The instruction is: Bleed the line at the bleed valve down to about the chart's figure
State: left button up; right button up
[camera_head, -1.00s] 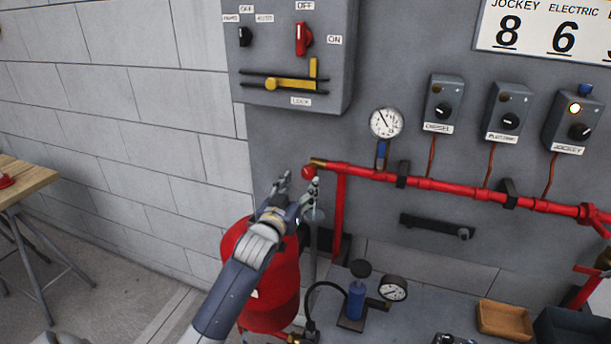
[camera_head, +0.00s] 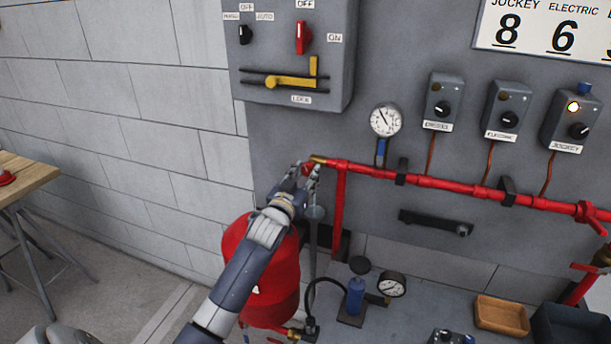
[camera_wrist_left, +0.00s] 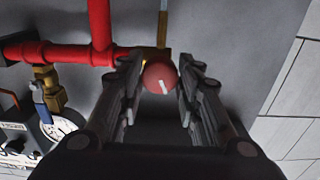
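The bleed valve is a round red knob (camera_wrist_left: 159,76) with a white mark, on a brass fitting (camera_head: 318,160) at the left end of the red pipe (camera_head: 400,178). My left gripper (camera_head: 307,172) is at the knob. In the left wrist view its two fingers (camera_wrist_left: 160,95) stand apart on either side of the knob, with a slight gap showing. The pressure gauge (camera_head: 385,120) stands above the pipe. The chart (camera_head: 545,28) at the top right shows JOCKEY 8 and ELECTRIC 6; its right part is cut off. My right gripper is not in view.
Three controller boxes, including the jockey box (camera_head: 572,120) with a lit lamp, hang above the pipe. A red tank (camera_head: 268,275) stands below my left arm. A hand pump (camera_head: 355,297), a second gauge (camera_head: 392,285) and a brown tray (camera_head: 501,315) are on the grey bench.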

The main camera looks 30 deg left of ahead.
pick_arm(q)
jog(key=m+p, duration=0.1)
jog(key=m, duration=0.1)
jog(key=shift+r+m, duration=0.15)
jog(key=shift+m, duration=0.25)
jog(key=shift+m+p, duration=0.35)
jog(key=shift+m, duration=0.85)
jog(key=o, duration=1)
jog(key=shift+a, duration=0.1)
jog(key=shift+o, duration=0.2)
jog(key=shift+s, duration=0.1)
jog(key=v, duration=1.2)
